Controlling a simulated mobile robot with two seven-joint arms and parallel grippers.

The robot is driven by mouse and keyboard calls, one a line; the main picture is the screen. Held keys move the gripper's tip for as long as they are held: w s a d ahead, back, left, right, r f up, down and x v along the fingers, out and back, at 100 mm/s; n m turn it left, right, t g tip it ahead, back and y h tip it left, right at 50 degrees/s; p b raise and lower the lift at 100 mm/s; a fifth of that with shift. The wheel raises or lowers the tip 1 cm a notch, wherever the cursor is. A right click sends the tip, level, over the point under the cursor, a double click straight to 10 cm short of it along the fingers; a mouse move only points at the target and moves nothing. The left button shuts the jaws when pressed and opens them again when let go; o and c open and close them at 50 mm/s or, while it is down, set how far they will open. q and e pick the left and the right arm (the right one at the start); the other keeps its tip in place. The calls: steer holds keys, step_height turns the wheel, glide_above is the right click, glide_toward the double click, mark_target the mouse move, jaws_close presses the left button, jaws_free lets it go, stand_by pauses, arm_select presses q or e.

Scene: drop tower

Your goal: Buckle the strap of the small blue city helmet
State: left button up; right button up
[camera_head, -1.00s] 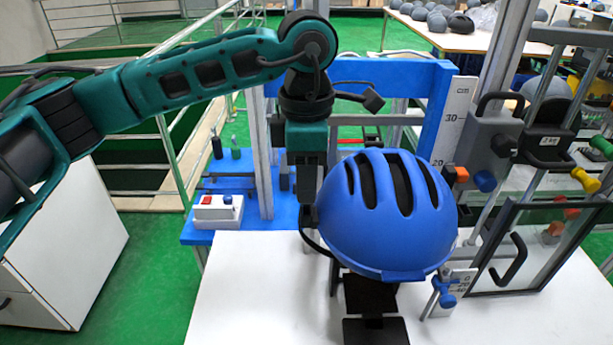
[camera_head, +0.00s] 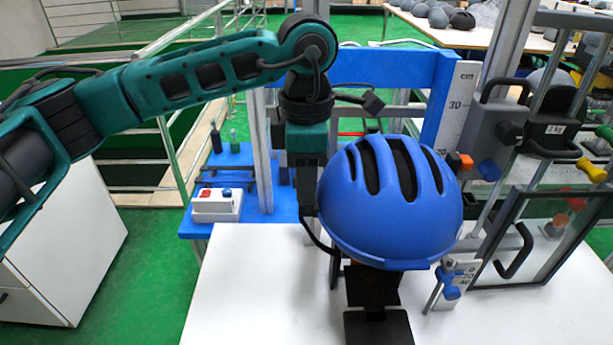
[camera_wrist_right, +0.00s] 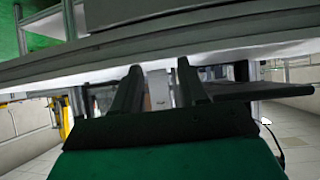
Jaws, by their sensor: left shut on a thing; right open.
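The blue helmet (camera_head: 388,210) with long vents sits above the white table, over a black stand (camera_head: 372,288), in the head view. My left gripper (camera_head: 307,205) comes down at the helmet's left side, with its narrow dark fingers close beside the shell. It is shut, and a thin black strap (camera_head: 318,240) curves from its fingertips down under the helmet rim. The shell hides the strap's far side and the buckle. My right gripper (camera_wrist_right: 158,85) shows only in the right wrist view, with its two dark fingers apart and nothing clearly between them.
The white table (camera_head: 250,290) is clear at the front left. A blue frame (camera_head: 400,68) and a ruler post (camera_head: 458,110) stand behind the helmet. A clear guard door (camera_head: 535,240) is at right. A switch box (camera_head: 217,205) stands at left. A pale slab edge (camera_wrist_right: 230,50) crosses above my right fingers.

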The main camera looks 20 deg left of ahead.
arm_select(q)
steer(key=shift+f+b, duration=0.25)
steer(key=shift+b, duration=0.05)
steer(key=o, duration=0.9)
step_height(320, 180, up, 13)
steer(key=shift+r, duration=0.1)
stand_by(0.5)
